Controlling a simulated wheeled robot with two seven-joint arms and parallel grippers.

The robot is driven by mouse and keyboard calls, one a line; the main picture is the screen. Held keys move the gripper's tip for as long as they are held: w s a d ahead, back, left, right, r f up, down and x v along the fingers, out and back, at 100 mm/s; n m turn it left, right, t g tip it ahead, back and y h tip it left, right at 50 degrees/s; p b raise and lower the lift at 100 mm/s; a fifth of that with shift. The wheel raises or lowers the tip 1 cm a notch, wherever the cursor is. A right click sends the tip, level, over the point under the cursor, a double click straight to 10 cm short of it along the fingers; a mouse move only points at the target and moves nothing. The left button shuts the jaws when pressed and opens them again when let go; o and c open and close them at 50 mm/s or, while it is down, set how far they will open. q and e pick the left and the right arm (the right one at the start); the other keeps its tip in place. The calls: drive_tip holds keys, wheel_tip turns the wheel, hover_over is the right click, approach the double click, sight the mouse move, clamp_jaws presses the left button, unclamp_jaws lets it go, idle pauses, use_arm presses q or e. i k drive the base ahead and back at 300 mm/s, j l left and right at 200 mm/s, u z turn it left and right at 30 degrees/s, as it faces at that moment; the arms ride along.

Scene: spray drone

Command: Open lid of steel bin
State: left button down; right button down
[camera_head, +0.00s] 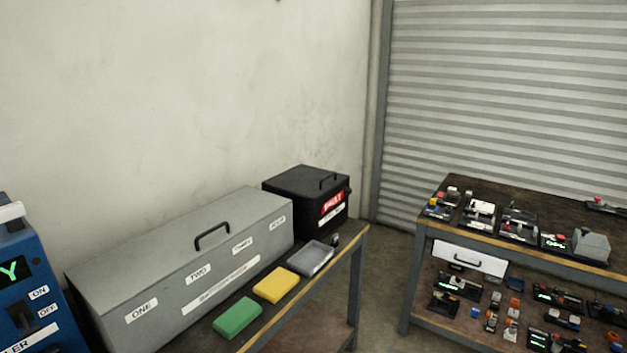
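The long grey steel bin (172,290) stands on a dark table at the left, against the wall. Its lid (160,245) is shut and has a black handle (212,235) on top near the front edge. The bin's front carries white labels, among them ONE, TWO and THREE. Neither of my grippers shows in the head view.
A black box (303,195) with a handle and red label stands right of the bin. Green (238,317), yellow (276,284) and grey (311,258) blocks lie in front. A blue machine (30,280) is at the far left. A second table (540,200) holds many parts.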

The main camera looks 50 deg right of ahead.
sight(304, 180)
drive_tip(key=z, duration=1.7)
